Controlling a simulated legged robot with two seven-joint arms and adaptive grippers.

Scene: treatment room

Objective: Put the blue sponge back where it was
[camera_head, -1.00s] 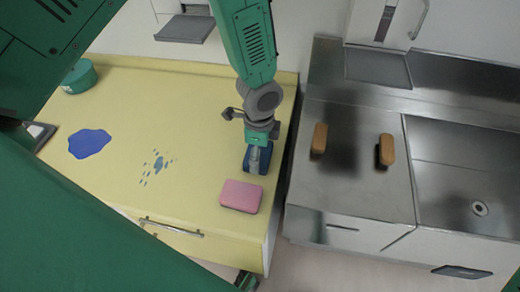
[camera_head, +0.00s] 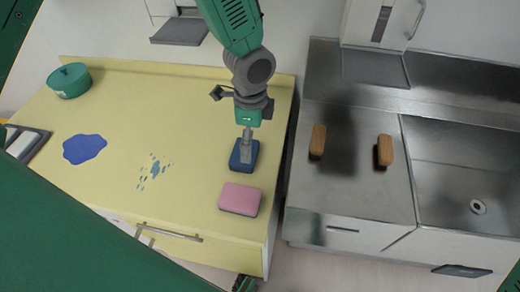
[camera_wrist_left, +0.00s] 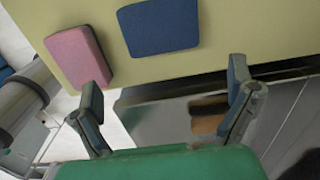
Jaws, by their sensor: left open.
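The blue sponge (camera_head: 243,156) lies flat on the yellow counter near its right edge, just behind the pink sponge (camera_head: 240,198). My left gripper (camera_head: 247,134) is over the blue sponge in the head view, pointing down. In the left wrist view my left gripper (camera_wrist_left: 165,92) has its fingers wide apart with nothing between them. There the blue sponge (camera_wrist_left: 159,27) lies beyond the fingertips, clear of them, with the pink sponge (camera_wrist_left: 78,57) to its left. My right gripper is not in view.
The yellow counter (camera_head: 190,100) bears a blue puddle (camera_head: 85,149), blue droplets (camera_head: 155,168), a green round container (camera_head: 69,80) and a tray (camera_head: 24,143) at left. Two brown blocks (camera_head: 317,141) lie on the steel counter (camera_head: 350,185) beside a sink (camera_head: 465,180).

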